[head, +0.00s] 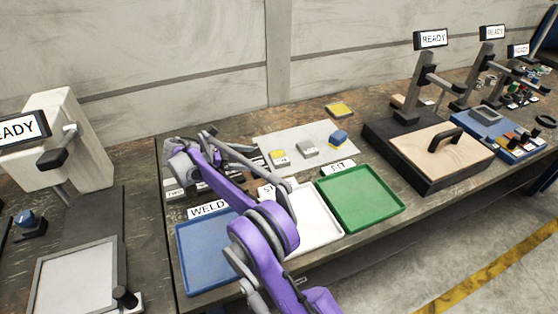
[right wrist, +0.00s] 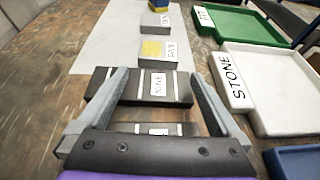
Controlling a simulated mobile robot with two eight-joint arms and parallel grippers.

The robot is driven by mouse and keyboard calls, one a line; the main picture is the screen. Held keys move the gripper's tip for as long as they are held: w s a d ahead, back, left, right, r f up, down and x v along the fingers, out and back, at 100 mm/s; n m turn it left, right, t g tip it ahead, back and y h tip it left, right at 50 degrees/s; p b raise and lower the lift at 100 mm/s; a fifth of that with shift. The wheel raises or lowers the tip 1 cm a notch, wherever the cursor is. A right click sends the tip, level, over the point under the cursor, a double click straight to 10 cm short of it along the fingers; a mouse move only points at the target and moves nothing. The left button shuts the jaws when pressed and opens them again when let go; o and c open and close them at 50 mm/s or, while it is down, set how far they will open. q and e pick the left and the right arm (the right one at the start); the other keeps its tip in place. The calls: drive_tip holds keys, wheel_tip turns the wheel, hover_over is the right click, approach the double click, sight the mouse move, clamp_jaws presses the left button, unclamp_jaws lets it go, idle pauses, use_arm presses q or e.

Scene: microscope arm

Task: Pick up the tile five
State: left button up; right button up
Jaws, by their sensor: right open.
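The tile five (right wrist: 152,49) is a grey block with a yellow patch and a label that reads FIVE in the right wrist view. It lies at the near edge of a pale sheet, and it also shows in the head view (head: 278,155). My right gripper (right wrist: 158,73) is open, its fingers apart on both sides of a dark tile with white stripes (right wrist: 112,86), whose label seems to read NINE. Tile five lies just beyond the fingertips, outside the jaws. In the head view my right gripper (head: 240,158) is partly hidden by its own arm. My left gripper is out of view.
A grey tile (head: 307,149) and a blue tile (head: 338,136) share the pale sheet (head: 275,139). A yellow piece (head: 340,110) lies behind. Blue (head: 190,275), white (head: 325,228) and green (head: 385,213) trays line the front edge. A black stand (head: 380,150) stands right.

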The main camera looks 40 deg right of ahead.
sight(273, 158)
drive_tip(key=x, duration=0.8)
drive_tip(key=shift+d, duration=0.2)
drive_tip(key=shift+r, duration=0.1)
clamp_jaws()
